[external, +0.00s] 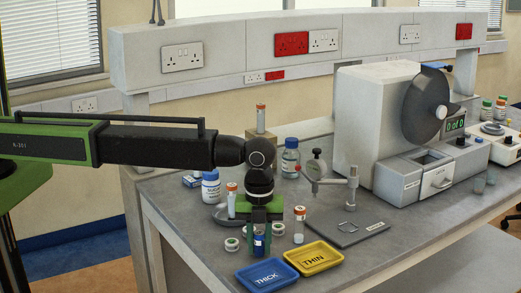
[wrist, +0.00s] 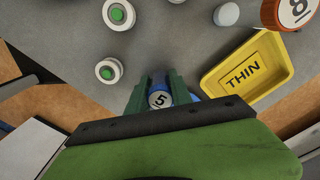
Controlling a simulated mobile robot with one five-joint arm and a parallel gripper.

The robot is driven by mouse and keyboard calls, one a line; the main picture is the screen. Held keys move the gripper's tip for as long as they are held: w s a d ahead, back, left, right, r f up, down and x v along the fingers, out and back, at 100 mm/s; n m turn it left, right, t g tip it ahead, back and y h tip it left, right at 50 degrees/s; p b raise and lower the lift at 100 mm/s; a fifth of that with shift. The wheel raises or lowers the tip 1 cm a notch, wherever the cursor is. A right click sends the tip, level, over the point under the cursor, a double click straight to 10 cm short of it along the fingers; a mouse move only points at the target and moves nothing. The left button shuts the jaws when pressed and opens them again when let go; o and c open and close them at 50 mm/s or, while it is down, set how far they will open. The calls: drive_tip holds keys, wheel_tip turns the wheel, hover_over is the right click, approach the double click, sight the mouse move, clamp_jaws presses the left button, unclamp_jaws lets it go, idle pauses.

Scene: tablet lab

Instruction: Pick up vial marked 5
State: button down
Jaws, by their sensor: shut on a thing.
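The vial marked 5 has a pale top with a black 5 in the wrist view (wrist: 160,99). It stands upright between the two green fingers of my gripper (wrist: 158,88), which are shut on it. In the external view, the vial's blue lower part (external: 259,243) shows below my gripper (external: 259,228), close to the bench top. I cannot tell whether its base touches the bench. A vial marked 8 with an orange cap (wrist: 293,12) stands at the upper right in the wrist view, beyond the yellow tray.
The yellow THIN tray (external: 332,262) and blue THICK tray (external: 289,278) lie at the bench's front edge. Orange-capped vials (external: 299,224) (external: 231,198) stand either side of my gripper. White caps with green centres (wrist: 118,13) lie nearby. A dial gauge stand (external: 352,190) is to the right.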

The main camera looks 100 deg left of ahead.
sight(260, 232)
wheel_tip(260, 232, up, 4)
drive_tip(key=p, duration=0.3)
drive_tip(key=shift+p, duration=0.4)
drive_tip(key=s+d+r+p, duration=0.5)
drive_tip(key=d+r+p, duration=0.1)
drive_tip(key=d, duration=0.4)
drive_tip(key=shift+s+d+r, duration=0.15)
drive_tip(key=shift+s+r, duration=0.1)
drive_tip(key=shift+r, duration=0.1)
